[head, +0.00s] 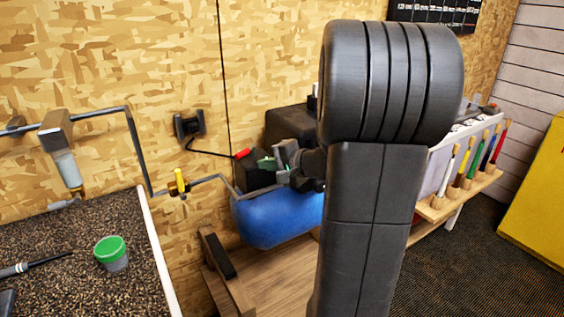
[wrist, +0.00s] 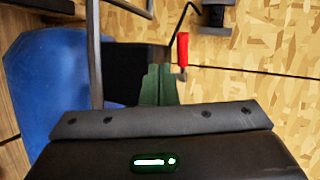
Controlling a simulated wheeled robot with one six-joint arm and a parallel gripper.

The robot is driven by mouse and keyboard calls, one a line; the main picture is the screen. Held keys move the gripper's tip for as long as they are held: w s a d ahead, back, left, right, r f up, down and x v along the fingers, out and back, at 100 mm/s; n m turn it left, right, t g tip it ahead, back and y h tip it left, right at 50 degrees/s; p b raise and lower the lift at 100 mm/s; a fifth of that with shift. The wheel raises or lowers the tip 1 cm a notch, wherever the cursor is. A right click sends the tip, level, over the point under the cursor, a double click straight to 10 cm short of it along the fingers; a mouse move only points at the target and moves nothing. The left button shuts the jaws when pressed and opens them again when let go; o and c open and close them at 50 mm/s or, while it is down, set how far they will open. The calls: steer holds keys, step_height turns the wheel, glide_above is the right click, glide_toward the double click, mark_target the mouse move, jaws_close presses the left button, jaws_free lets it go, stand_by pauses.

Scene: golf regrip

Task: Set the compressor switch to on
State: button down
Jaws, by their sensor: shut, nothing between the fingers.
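The compressor has a blue tank (head: 268,218), which also fills the left of the wrist view (wrist: 42,85). A black box (head: 254,172) sits above the tank, with a red piece (head: 242,154) at its upper left that looks like the switch lever. In the wrist view the red piece (wrist: 183,50) stands just right of and beyond my fingertips. My gripper (head: 267,163) is shut and empty, its green fingers (wrist: 158,84) in front of the dark box. A small gap seems to separate fingers and red piece; contact is unclear. My arm hides the compressor's right side.
A yellow-handled valve (head: 179,183) and grey pipe run left of the tank. A black wall fitting (head: 188,125) has a thin black line leading to the box. A brush rack (head: 466,180) stands right.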

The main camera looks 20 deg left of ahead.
mark_target(241, 157)
steer(key=a, duration=0.1)
steer(key=w+a, duration=0.1)
steer(key=a, duration=0.1)
steer(key=a+p, duration=0.1)
steer(key=shift+w+a+r, duration=0.15)
steer(key=shift+w+a, duration=0.15)
steer(key=shift+a, duration=0.1)
steer(key=a+t+b, duration=0.1)
steer(key=a+m+b, duration=0.1)
steer(key=b, duration=0.1)
steer(key=shift+s+m+t+h+b, duration=0.25)
steer(key=shift+m+t+h+b, duration=0.05)
steer(key=shift+t+h, duration=0.1)
steer(key=shift+a, duration=0.2)
